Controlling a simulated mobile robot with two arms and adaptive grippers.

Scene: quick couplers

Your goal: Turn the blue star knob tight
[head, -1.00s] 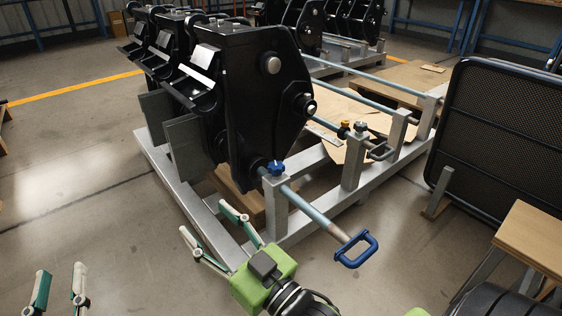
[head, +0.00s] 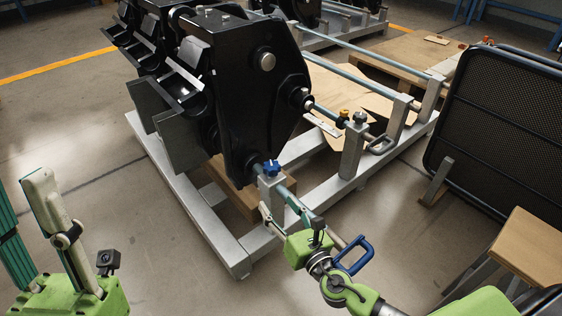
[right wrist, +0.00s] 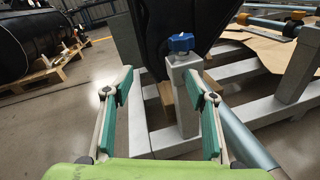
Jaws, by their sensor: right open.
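The blue star knob (head: 272,168) sits on top of a short grey post (head: 272,189) at the frame's near corner, beside the black coupler. It also shows in the right wrist view (right wrist: 181,42), upright on its post. My right gripper (head: 275,200) is open and empty, just in front of the post. In the right wrist view its fingertips (right wrist: 159,78) are spread, with the knob beyond them and a little right of centre. My left gripper (head: 20,182) is at the lower left, fingers apart and empty, far from the knob.
A bar with a blue loop handle (head: 355,255) runs past the post, close to my right gripper. Black couplers (head: 240,90) stand on the grey frame (head: 200,215). A black mesh panel (head: 500,120) and wooden stool (head: 530,250) are at right. The floor at left is clear.

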